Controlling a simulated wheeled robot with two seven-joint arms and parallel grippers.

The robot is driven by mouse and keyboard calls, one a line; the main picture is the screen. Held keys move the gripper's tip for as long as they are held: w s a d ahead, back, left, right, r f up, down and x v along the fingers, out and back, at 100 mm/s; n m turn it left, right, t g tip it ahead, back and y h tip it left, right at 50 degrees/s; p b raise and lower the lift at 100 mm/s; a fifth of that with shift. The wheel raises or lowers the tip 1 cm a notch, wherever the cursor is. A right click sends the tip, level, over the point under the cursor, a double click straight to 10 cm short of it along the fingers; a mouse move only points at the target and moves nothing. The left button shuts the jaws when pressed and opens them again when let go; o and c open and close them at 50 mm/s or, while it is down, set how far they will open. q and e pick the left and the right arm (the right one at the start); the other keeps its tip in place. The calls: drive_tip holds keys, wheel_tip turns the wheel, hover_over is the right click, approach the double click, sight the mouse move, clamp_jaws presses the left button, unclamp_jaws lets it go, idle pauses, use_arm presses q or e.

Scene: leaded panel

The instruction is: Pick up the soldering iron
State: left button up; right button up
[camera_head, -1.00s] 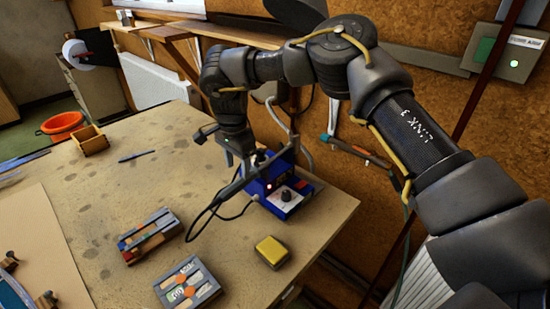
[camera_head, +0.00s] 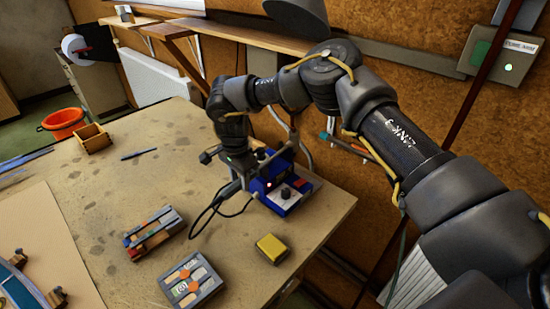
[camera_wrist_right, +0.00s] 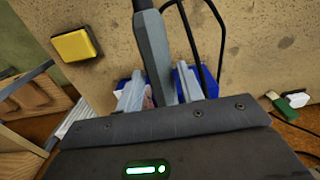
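The soldering iron (camera_wrist_right: 154,50) has a grey-blue handle with a dark collar and a black cable. It sits at the blue soldering station (camera_head: 288,194), near the table's right edge. In the head view the iron (camera_head: 229,188) sticks out to the left of the station, partly hidden by my gripper. My right gripper (camera_head: 247,178) is down at the station. In the right wrist view my right gripper (camera_wrist_right: 160,74) is open, with the iron's handle between its fingers and small gaps seen beside it. The iron's tip is hidden. My left gripper is in neither view.
A yellow sponge block (camera_head: 272,249) and two small boxes of parts, one grey (camera_head: 190,281) and one long (camera_head: 152,234), lie near the station. The black cable loops over the table left of it. A wooden wall stands behind the table (camera_head: 110,185).

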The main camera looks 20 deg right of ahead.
clamp_jaws()
